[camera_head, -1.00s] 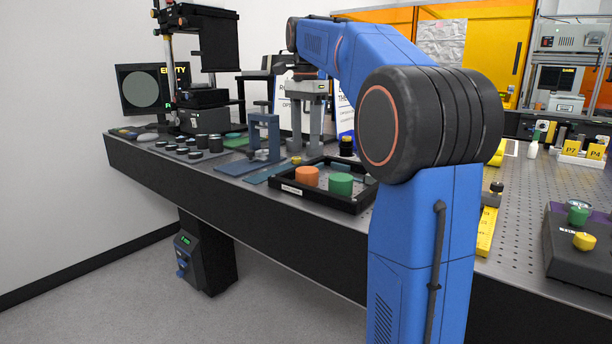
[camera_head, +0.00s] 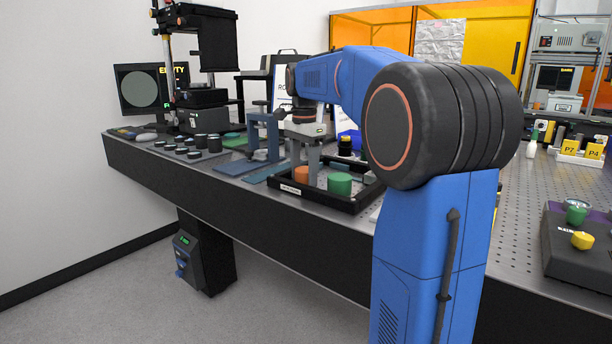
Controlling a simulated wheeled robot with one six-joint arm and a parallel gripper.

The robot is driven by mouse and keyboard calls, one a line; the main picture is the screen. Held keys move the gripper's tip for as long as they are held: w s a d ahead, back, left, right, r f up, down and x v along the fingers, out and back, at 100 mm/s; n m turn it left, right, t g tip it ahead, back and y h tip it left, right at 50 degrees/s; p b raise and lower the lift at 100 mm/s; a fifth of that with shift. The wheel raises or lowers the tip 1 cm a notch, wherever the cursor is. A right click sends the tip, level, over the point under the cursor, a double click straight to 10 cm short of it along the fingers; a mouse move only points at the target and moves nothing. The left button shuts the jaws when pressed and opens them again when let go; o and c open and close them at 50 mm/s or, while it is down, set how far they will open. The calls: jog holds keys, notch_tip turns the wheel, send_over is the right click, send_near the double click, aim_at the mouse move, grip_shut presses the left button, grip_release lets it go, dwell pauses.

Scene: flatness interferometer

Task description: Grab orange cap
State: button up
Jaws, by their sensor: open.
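The orange cap (camera_head: 302,174) sits in a black-rimmed tray (camera_head: 325,205) on the optical table, left of a green cap (camera_head: 340,184). My gripper (camera_head: 305,168) points down with its grey fingers apart at the orange cap. One finger reaches down between the orange and green caps and covers the orange cap's right side. The other finger is at the cap's left or far side, and its tip is hard to make out. I cannot tell whether either finger touches the cap.
A blue frame stand (camera_head: 262,135) stands left of the tray. Several dark round pieces (camera_head: 195,148) lie farther left. A dark block (camera_head: 580,245) with green and yellow knobs is at the right. My blue arm hides part of the table right of the tray.

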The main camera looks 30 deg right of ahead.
jog(key=c, duration=0.6)
jog(key=shift+c, duration=0.2)
